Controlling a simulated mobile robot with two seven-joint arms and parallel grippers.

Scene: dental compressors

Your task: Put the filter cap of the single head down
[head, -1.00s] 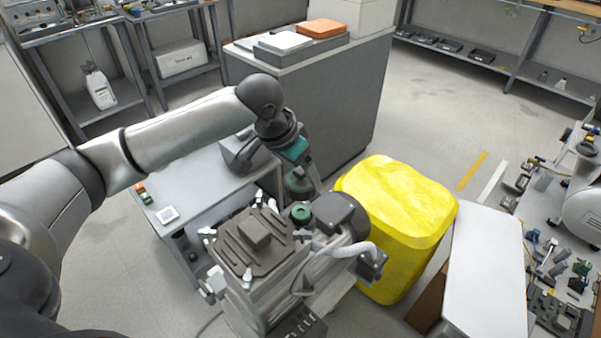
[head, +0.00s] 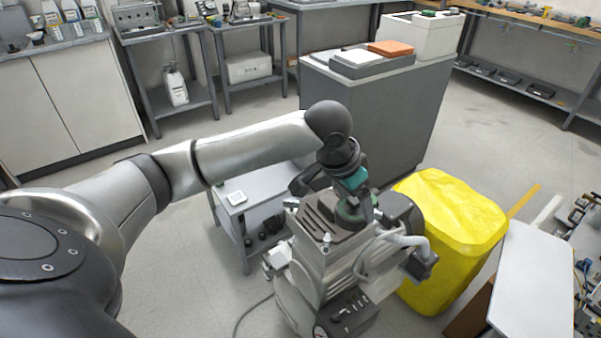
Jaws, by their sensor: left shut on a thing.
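The compressor unit with the single head (head: 335,237) stands in the middle of the head view, with a dark ribbed top. My left gripper (head: 355,200) points down just above its back right part, beside the dark round motor end. My right gripper is not in view.
Floor at the left is clear.

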